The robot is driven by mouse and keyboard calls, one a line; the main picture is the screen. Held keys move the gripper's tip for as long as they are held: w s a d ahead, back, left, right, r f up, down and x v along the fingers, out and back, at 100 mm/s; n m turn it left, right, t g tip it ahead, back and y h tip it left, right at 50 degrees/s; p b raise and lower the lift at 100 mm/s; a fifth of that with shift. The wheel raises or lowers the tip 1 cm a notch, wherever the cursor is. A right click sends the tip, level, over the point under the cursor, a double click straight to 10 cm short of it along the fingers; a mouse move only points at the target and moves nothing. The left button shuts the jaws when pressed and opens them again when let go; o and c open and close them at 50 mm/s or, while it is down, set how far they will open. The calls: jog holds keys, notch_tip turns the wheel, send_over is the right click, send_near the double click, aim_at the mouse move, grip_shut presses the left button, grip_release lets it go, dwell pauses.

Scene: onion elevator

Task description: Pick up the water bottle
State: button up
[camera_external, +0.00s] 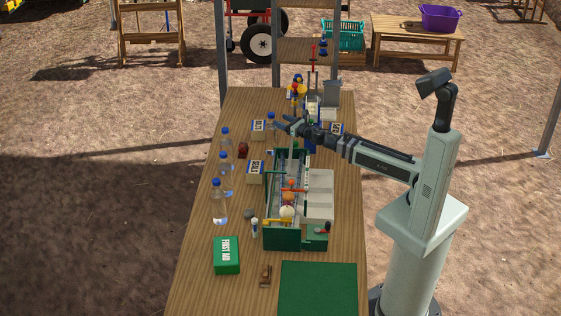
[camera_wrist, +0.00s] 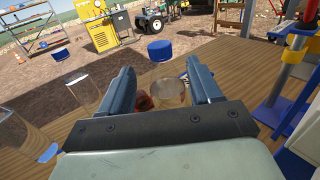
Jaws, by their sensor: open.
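Several clear water bottles with blue caps stand on the wooden table. One bottle (camera_external: 271,124) is just left of my gripper (camera_external: 281,124) at the far part of the table. In the wrist view a bottle (camera_wrist: 168,92) with a blue cap (camera_wrist: 160,50) shows between the two fingers of my gripper (camera_wrist: 160,70). The fingers are open, one to each side of it, and I cannot tell whether either touches it. Its lower part is hidden by my gripper. Other bottles stand in a row along the left edge: a far one (camera_external: 226,142), a middle one (camera_external: 226,176) and a near one (camera_external: 219,204).
A green-framed machine (camera_external: 282,242) with grey trays (camera_external: 319,196) fills the table's middle. White-and-blue boxes (camera_external: 255,172) and a dark red object (camera_external: 243,149) stand nearby. A green first aid box (camera_external: 227,256) and green mat (camera_external: 318,288) lie at the near end.

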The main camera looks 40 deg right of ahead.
aim_at(271, 116)
jog(key=w, duration=0.3)
jog(key=w+a, duration=0.1)
jog(key=w, duration=0.3)
jog(key=shift+w+a, duration=0.1)
jog(key=shift+a, duration=0.1)
grip_shut()
dwell(0.5)
dwell(0.8)
